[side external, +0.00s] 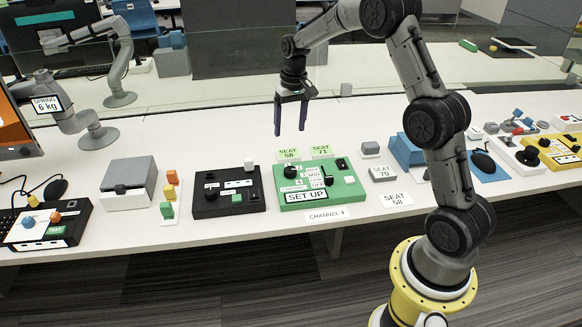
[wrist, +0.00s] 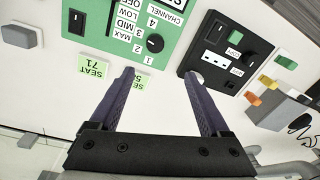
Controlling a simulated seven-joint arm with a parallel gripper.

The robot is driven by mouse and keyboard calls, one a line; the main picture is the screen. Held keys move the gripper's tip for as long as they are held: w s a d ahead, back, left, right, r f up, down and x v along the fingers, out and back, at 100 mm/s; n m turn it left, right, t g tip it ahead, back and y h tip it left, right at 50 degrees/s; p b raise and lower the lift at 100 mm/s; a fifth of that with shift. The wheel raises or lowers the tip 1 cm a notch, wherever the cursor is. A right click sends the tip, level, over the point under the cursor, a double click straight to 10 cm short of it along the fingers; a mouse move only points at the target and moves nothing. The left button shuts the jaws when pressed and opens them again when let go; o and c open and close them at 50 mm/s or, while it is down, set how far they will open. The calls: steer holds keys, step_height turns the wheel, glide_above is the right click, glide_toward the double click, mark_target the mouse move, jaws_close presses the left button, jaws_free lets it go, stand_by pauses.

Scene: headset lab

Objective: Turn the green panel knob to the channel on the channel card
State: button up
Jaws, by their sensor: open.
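The green panel (side external: 345,192) lies on the white table, with a "SET UP" label at its front; it also shows upside down in the wrist view (wrist: 95,45). Its round black knob (side external: 290,171) stands at the left of the panel and beside the numbers 1 to 4 in the wrist view (wrist: 155,43). I cannot tell clearly which number the knob points to. The channel card (side external: 327,215) reads "CHANNEL 4" and lies in front of the panel. My gripper (side external: 291,130) is open and empty, above and behind the panel, apart from the knob.
A black panel (side external: 228,203) stands close left of the green one. Cards marked "SEAT 71" (wrist: 95,66) and "SEAT 58" lie behind the green panel. A grey box (side external: 128,177) is further left, a blue box (side external: 405,150) to the right. Glass screens stand behind.

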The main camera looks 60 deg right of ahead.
mark_target(291, 170)
step_height(291, 170, down, 15)
steer(key=shift+s+f, duration=0.1)
steer(key=shift+f, duration=0.05)
stand_by(0.4)
jaws_close()
stand_by(0.4)
